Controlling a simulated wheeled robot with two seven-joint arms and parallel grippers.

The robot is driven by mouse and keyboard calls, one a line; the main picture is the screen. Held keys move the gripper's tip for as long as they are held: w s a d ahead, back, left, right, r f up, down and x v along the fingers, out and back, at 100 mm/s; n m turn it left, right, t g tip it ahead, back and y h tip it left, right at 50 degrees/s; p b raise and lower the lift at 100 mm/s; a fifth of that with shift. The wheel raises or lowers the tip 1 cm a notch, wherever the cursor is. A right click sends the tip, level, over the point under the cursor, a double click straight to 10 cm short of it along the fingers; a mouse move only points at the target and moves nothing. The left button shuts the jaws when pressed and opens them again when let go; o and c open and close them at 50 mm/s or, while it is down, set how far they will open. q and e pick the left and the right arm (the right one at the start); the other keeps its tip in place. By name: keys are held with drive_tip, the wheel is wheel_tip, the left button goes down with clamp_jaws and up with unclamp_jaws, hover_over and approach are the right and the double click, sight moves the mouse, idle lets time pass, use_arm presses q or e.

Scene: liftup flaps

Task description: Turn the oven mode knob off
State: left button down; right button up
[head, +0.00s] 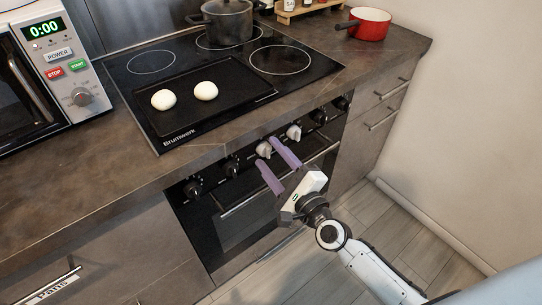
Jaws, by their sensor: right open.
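The oven (240,222) sits below the cooktop, with a row of knobs along its black front panel. Two knobs in the middle of the row are light-coloured, a left one (264,149) and a right one (294,132); the others are black. I cannot tell which is the mode knob. My right gripper (276,166) has two purple fingers that are apart with nothing between them. Its fingertips are close to the left light knob; whether they touch it is not clear. My left gripper is not in view.
The oven handle (236,206) runs below the knobs, near my gripper. Above, the cooktop (150,88) carries two white round items (205,91) and a grey pot (228,22). A red pan (369,23) stands at the right. A microwave (50,75) is at the left.

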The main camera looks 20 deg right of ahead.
drive_tip(key=shift+w, duration=0.1)
drive_tip(key=c, duration=1)
drive_tip(key=shift+c, duration=0.2)
